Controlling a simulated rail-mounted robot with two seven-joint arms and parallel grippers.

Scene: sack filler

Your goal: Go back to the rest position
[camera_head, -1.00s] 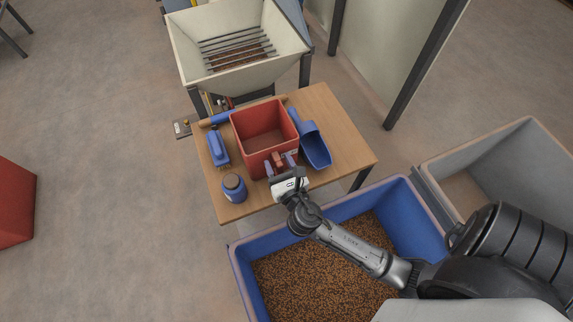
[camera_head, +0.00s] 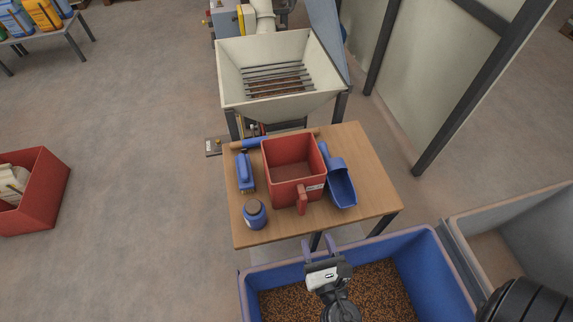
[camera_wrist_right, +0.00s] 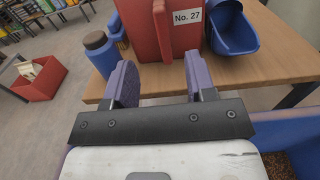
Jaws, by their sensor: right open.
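My right gripper (camera_head: 320,248) is open and empty. My left gripper is not in view.
On the wooden table (camera_head: 362,175) are a blue scoop (camera_head: 341,188), a blue brush (camera_head: 245,172) and a blue jar (camera_head: 255,214). A cream hopper (camera_head: 235,75) with bars stands behind. The blue bin (camera_head: 431,255) holds brown pellets. A grey bin (camera_head: 470,222) is to its right.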

